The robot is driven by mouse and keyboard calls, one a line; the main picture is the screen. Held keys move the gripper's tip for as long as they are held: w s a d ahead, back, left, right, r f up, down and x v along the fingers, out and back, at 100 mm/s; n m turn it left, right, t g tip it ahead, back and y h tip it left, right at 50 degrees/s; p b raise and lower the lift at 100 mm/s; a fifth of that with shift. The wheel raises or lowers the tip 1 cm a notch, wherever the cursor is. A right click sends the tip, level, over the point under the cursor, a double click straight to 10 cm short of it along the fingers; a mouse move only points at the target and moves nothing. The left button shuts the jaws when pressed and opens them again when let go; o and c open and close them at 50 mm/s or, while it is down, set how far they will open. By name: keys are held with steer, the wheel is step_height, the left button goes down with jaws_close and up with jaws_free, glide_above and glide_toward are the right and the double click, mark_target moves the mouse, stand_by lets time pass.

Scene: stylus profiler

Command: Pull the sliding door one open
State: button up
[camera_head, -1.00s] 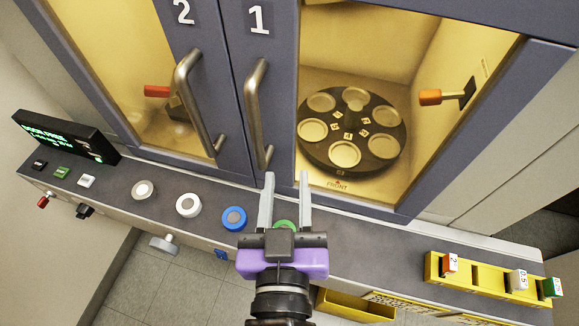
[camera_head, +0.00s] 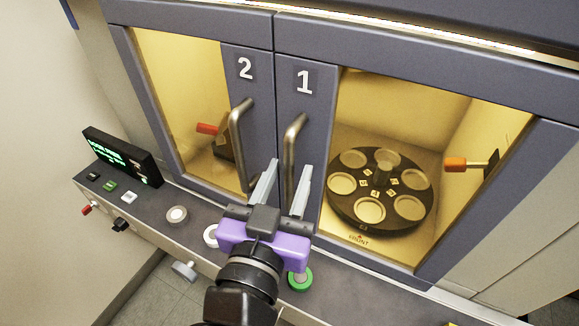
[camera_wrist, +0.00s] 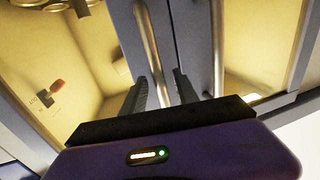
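Sliding door one (camera_head: 322,92) is the right-hand glazed door with a blue-grey frame and a white "1". It appears closed against door two (camera_head: 259,60). Its vertical metal bar handle (camera_head: 291,150) stands near the door's left edge, and it also shows in the wrist view (camera_wrist: 147,35). My gripper (camera_head: 289,167) is open, with its two grey fingers on either side of the handle's lower part. In the wrist view (camera_wrist: 161,75) the handle runs down between the fingers. I cannot tell whether either finger touches it.
Door two's handle (camera_head: 238,135) stands close on the left. Behind door one's glass are a black turntable (camera_head: 381,229) and an orange-handled part (camera_head: 457,164). The ledge below holds a lit display (camera_head: 123,157), several knobs and a green ring button (camera_head: 300,280).

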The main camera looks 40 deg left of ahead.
steer(key=shift+w+a, duration=0.25)
steer(key=shift+w, duration=0.15)
steer(key=shift+c, duration=0.5)
jaws_close()
stand_by(0.7)
